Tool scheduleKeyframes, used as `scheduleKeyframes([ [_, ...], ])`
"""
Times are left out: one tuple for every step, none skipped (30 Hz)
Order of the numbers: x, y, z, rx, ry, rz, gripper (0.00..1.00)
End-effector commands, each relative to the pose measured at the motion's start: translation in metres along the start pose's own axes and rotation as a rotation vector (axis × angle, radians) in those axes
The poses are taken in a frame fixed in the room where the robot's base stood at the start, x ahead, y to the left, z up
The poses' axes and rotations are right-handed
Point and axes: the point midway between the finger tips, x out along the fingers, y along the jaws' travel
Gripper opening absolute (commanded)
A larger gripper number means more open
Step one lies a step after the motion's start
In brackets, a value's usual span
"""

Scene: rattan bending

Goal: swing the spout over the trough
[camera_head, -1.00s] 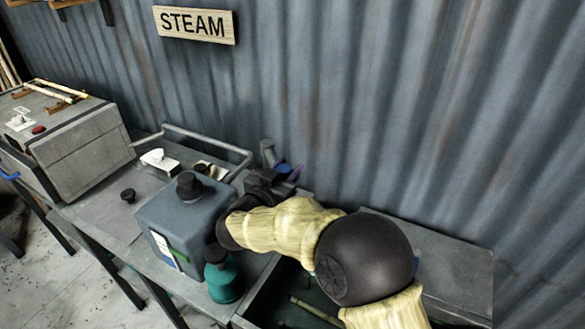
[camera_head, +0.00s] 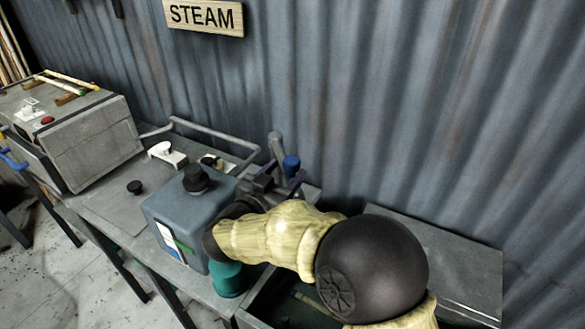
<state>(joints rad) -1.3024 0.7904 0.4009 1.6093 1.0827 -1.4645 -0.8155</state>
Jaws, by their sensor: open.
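My gripper (camera_head: 281,173) is at the end of my arm, over the back of the bench, with its fingers apart. A grey upright pipe (camera_head: 276,146) and a blue-capped piece (camera_head: 291,163) stand just beyond the fingertips. They look like part of the spout; whether the fingers touch them cannot be told. My arm hides the lower part. The trough (camera_head: 268,292) appears as a dark open box with a pale stick inside, under my arm at the bottom; much of it is hidden.
A blue-grey tank (camera_head: 190,212) with a black cap and a teal bottle (camera_head: 229,281) stand close to my arm. A bent grey rail (camera_head: 215,134) runs behind them. A grey box (camera_head: 82,142) is at left. The corrugated wall (camera_head: 400,100) is close behind.

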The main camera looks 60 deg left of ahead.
Motion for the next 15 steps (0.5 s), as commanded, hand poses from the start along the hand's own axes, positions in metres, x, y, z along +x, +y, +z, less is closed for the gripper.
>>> scheduleKeyframes([
  [-0.012,-0.001,0.004,0.0,0.001,-0.004,0.57],
  [-0.018,-0.001,0.003,0.001,0.002,-0.003,0.57],
  [-0.026,-0.001,0.003,0.001,0.001,-0.003,0.57],
  [-0.032,-0.001,0.004,0.0,0.0,-0.003,0.57],
  [-0.038,0.0,0.003,0.0,0.002,-0.003,0.57],
  [-0.046,-0.001,0.003,0.001,0.001,-0.003,0.57],
  [-0.052,-0.001,0.003,0.001,0.001,-0.003,0.57],
  [-0.058,-0.001,0.003,0.0,0.001,-0.003,0.57],
  [-0.066,-0.001,0.003,0.001,0.001,-0.004,0.57],
  [-0.072,-0.001,0.003,0.001,0.001,-0.003,0.57],
  [-0.078,-0.001,0.003,0.0,0.001,-0.003,0.57],
  [-0.086,-0.001,0.003,0.0,0.001,-0.004,0.57],
  [-0.091,-0.001,0.003,0.0,0.001,-0.004,0.57],
  [-0.097,0.0,0.003,0.0,0.001,-0.002,0.57],
  [-0.103,-0.001,0.002,0.001,0.001,-0.003,0.57],
])
